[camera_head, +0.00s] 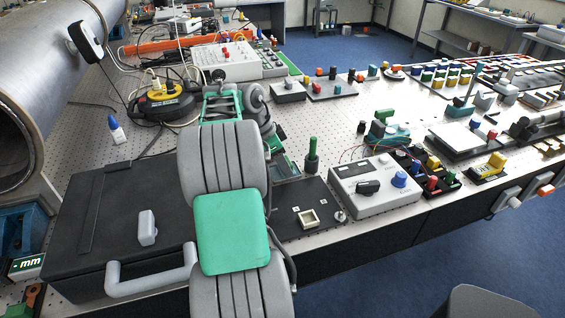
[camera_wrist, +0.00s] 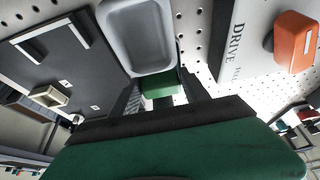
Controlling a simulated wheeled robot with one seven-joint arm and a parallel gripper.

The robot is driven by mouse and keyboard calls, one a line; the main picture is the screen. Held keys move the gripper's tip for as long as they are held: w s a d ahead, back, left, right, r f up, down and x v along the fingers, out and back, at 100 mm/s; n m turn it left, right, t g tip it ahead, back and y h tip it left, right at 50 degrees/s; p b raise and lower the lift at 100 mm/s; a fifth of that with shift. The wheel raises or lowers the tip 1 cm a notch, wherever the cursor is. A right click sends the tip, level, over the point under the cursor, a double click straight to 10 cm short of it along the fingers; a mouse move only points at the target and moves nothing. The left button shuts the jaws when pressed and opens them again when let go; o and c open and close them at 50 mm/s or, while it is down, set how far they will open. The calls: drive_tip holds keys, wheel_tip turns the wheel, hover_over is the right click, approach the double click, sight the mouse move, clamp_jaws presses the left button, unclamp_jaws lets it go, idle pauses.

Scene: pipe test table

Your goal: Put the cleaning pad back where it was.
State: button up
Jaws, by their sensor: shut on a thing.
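In the wrist view, a small green block, which looks like the cleaning pad (camera_wrist: 160,84), sits between the two dark fingers of my gripper (camera_wrist: 164,88). The gripper is shut on it. A shallow grey tray (camera_wrist: 138,42) with a raised rim lies just beyond the pad, and its near edge meets the pad in the picture. I cannot tell whether they touch. In the head view my grey and green arm hides most of the gripper, and I cannot make out the pad there.
A dark plate with a cream square socket (camera_head: 308,218) lies right of my arm, beside a grey control box (camera_head: 375,185). A black case (camera_head: 112,225) with a grey handle is at left. In the wrist view an orange button (camera_wrist: 294,42) stands near the "DRIVE" lettering.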

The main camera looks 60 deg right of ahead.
drive_tip(key=o, duration=1.5)
drive_tip(key=shift+f, duration=0.1)
drive_tip(key=shift+c, duration=0.2)
drive_tip(key=shift+w+a+r+p, duration=0.15)
drive_tip(key=shift+r+p, duration=0.15)
drive_tip(key=shift+r, duration=0.25)
drive_tip(key=p+v, duration=0.3)
drive_tip(key=v, duration=0.8)
